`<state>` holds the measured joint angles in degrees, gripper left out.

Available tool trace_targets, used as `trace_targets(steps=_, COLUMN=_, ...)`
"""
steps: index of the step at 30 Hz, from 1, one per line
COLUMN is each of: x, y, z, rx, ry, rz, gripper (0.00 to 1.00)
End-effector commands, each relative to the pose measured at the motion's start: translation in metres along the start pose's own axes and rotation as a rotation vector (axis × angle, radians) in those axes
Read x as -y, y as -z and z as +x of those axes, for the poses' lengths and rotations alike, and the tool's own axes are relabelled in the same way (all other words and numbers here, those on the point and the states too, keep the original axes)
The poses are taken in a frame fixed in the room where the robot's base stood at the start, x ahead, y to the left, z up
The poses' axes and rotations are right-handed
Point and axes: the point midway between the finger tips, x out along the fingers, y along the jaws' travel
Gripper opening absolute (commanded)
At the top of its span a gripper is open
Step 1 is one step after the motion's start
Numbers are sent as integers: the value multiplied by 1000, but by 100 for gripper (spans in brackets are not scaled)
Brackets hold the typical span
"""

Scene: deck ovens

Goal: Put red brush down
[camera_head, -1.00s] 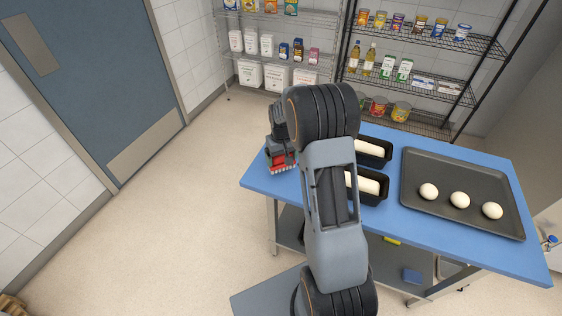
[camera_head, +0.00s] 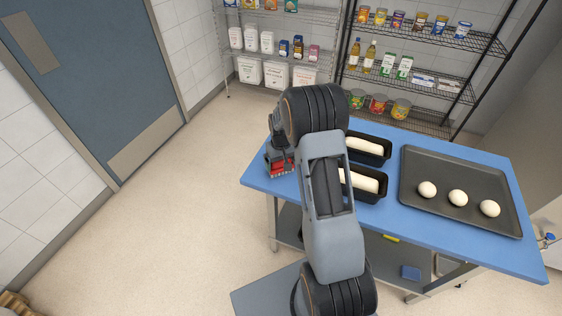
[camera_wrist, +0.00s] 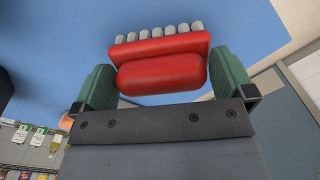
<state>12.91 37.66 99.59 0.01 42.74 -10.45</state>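The red brush (camera_wrist: 162,72) is between the two green-padded fingers of my gripper (camera_wrist: 163,62) in the wrist view, with both fingers against its sides. Its row of pale grey bristles points away from the palm. In the head view the brush (camera_head: 282,173) shows as a small red patch under my gripper (camera_head: 279,163), at the left end of the blue table (camera_head: 262,181). The bristle tips are at or just above the tabletop; I cannot tell whether they touch. My arm hides part of the table.
Two black loaf pans (camera_head: 368,198) with dough stand right of my arm. A dark baking tray (camera_head: 455,165) with three dough balls (camera_head: 457,198) lies further right. The table's left edge is close to the gripper. Wire shelves (camera_head: 420,85) stand behind; open floor lies left.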

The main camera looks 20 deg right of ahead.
Motion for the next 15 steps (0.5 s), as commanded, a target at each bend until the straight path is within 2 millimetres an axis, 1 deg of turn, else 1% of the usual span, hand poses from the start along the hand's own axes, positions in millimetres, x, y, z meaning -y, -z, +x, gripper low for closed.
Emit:
trace_targets(steps=5, x=0, y=0, z=-1, rx=0, ry=0, rz=0, gripper=100)
trace_targets(steps=9, x=0, y=1, z=-8, rx=-3, ry=0, rz=0, gripper=100)
trace_targets(steps=11, x=0, y=1, z=-16, rx=-4, ry=-1, rz=0, gripper=100)
trace_targets(steps=15, x=0, y=1, z=-42, rx=-6, ry=-1, rz=0, gripper=100)
